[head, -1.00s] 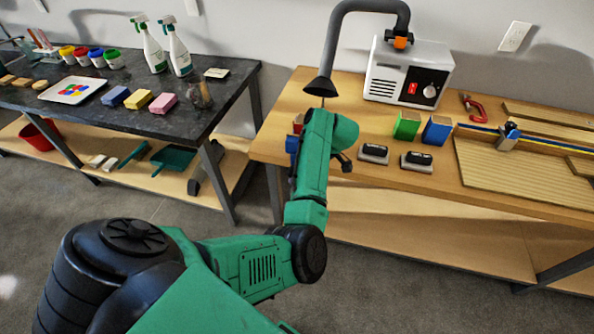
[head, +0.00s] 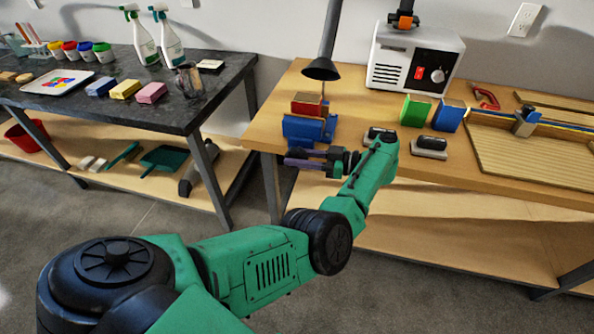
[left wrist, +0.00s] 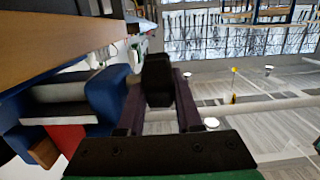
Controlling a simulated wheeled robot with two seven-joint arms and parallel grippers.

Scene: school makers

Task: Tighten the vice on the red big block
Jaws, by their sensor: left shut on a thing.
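The blue vice (head: 303,130) stands at the left front of the wooden bench. The red block (head: 306,108), with a wood-coloured face, sits upright in its top. In the left wrist view the vice (left wrist: 107,95) and red block (left wrist: 66,138) show at the left. I cannot tell how firmly the jaws press the block. My left gripper (head: 296,158) is just in front of the vice, its purple fingers pointing left. It is shut on the black vice handle (left wrist: 157,78), seen between its fingertips in the left wrist view. My right gripper is not in view.
A dark lamp-shaped hood (head: 321,69) hangs close behind the vice. Two black-topped erasers (head: 430,147), green (head: 415,111) and blue (head: 449,116) blocks and a white machine (head: 414,58) stand to the right. A gap separates this bench from the dark table (head: 120,112).

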